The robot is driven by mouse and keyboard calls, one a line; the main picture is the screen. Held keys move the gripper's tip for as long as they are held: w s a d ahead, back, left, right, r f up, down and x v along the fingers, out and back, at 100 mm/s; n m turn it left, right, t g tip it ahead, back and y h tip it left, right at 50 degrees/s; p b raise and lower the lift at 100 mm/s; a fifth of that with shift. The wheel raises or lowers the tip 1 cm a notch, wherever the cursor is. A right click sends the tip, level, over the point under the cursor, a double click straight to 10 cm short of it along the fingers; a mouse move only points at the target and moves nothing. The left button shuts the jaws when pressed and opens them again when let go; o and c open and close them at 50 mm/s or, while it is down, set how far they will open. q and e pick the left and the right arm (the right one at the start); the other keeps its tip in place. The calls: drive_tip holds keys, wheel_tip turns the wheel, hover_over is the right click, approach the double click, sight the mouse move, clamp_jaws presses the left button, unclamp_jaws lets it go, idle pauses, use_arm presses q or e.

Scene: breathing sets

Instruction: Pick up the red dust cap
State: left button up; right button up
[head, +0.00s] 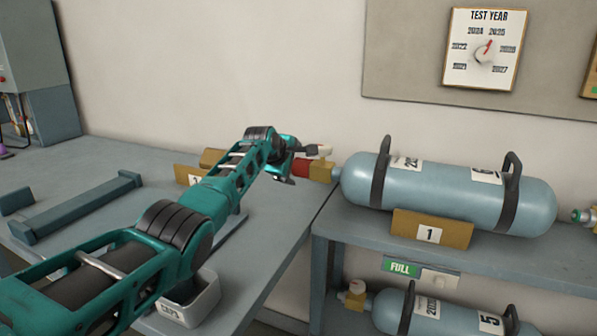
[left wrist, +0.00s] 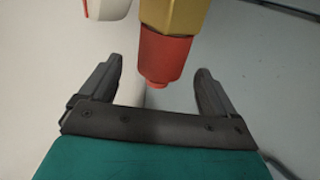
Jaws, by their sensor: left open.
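The red dust cap (left wrist: 165,60) sits on the end of a brass valve fitting (left wrist: 170,13) in the left wrist view. In the head view the cap (head: 301,168) shows at the left end of the brass valve (head: 321,171) of the upper blue-grey cylinder (head: 440,190). My left gripper (left wrist: 155,88) is open, with one finger on each side of the cap's free end and gaps to both. In the head view the gripper (head: 297,163) is at the cap and partly covers it. My right gripper is not in view.
The cylinder lies strapped on a shelf behind a card marked 1 (head: 431,229). A second cylinder (head: 440,312) lies on the shelf below. A white bin (head: 205,301) and a teal-grey rack (head: 80,208) stand on the left bench. A white valve part (left wrist: 108,9) is close to the fitting.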

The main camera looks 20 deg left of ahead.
use_arm(q)
drive_tip(key=shift+w+f+b, duration=0.3)
drive_tip(key=shift+w, duration=0.1)
drive_tip(key=shift+c, duration=0.3)
drive_tip(key=c, duration=1.1)
